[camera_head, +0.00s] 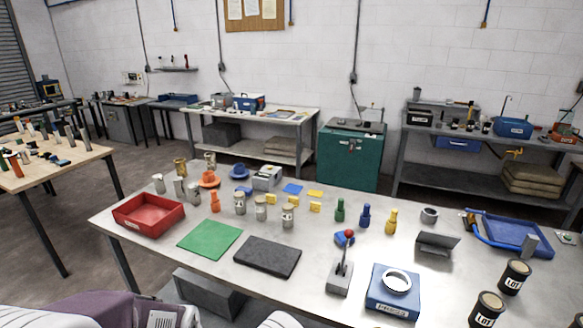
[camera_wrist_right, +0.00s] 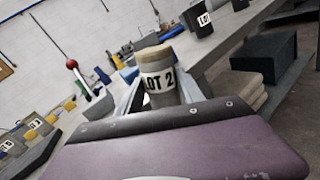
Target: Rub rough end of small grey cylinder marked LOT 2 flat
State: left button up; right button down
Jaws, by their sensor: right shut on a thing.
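The small grey cylinder marked LOT 2 (camera_wrist_right: 160,80) is held in my right gripper (camera_wrist_right: 161,92) in the right wrist view. The jaws are shut on its sides, with the black-on-white label facing the camera. Its tan, uneven-looking end (camera_wrist_right: 154,53) sticks out beyond the jaws; the opposite end is hidden by the purple gripper body. The held cylinder does not show in the head view. A dark flat pad (camera_head: 268,256) lies on the table, right of a green mat (camera_head: 210,239). My left gripper's jaws are not in view.
The grey table (camera_head: 330,255) holds a red tray (camera_head: 148,214), several labelled grey cylinders (camera_head: 260,208), a red-knobbed lever stand (camera_head: 341,275), a blue block with a white ring (camera_head: 393,291), black LOT cylinders (camera_head: 513,277) and a blue tray (camera_head: 515,236). Nothing stands on the pad.

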jog(key=m, duration=0.1)
jog(key=m+b, duration=0.1)
jog(key=m, duration=0.2)
jog(key=shift+f+m, duration=0.25)
jog(key=shift+m, duration=0.05)
jog(key=m+b, duration=0.5)
jog(key=m, duration=0.4)
jog(key=shift+f, duration=0.1)
jog(key=shift+m, duration=0.5)
jog(key=shift+r, duration=0.35)
